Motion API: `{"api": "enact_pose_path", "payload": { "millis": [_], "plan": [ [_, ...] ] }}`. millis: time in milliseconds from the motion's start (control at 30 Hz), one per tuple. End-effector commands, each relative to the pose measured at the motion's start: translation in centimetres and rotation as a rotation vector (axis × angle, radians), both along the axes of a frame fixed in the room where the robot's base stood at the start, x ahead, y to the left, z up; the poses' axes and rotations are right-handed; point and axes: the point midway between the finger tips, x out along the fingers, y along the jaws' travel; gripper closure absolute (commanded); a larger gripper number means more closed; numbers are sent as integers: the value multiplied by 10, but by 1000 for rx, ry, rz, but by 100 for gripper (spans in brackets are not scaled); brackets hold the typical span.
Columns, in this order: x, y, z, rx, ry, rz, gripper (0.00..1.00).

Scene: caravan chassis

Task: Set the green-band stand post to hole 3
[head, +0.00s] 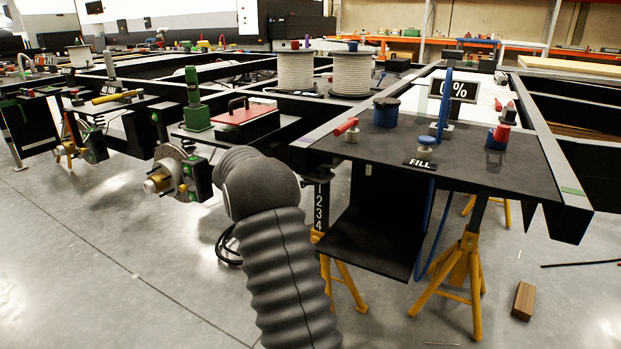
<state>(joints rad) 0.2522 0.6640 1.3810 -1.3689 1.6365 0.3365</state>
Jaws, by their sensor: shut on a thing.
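A black stand post (319,205) with white numerals 1, 2, 3 and 4 down its face stands below the chassis frame, just right of my arm. Its yellow stand legs (344,283) are on the floor, partly behind my arm. I cannot make out a green band on it, and which hole is set cannot be told. My arm, in a grey ribbed sleeve, rises from the bottom and bends left of the post. My gripper is not visible; the arm may hide it.
A second yellow stand (465,262) is under the right platform (480,160). A black panel (378,240) hangs between the stands. A wheel hub (172,178) projects left of my arm. A wood block (523,300) lies on the floor at right. The left front floor is clear.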

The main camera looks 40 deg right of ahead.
Motion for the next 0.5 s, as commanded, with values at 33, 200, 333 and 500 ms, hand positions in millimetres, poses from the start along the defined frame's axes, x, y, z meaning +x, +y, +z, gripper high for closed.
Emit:
{"api": "enact_pose_path", "payload": {
  "millis": [33,200,333,500],
  "plan": [
    [0,0,-1,0,0,0,100],
    [0,0,-22,0,1,0,100],
    [0,0,-44,1,3,0,100],
    [0,1,-46,0,0,1,100]
  ]
}}
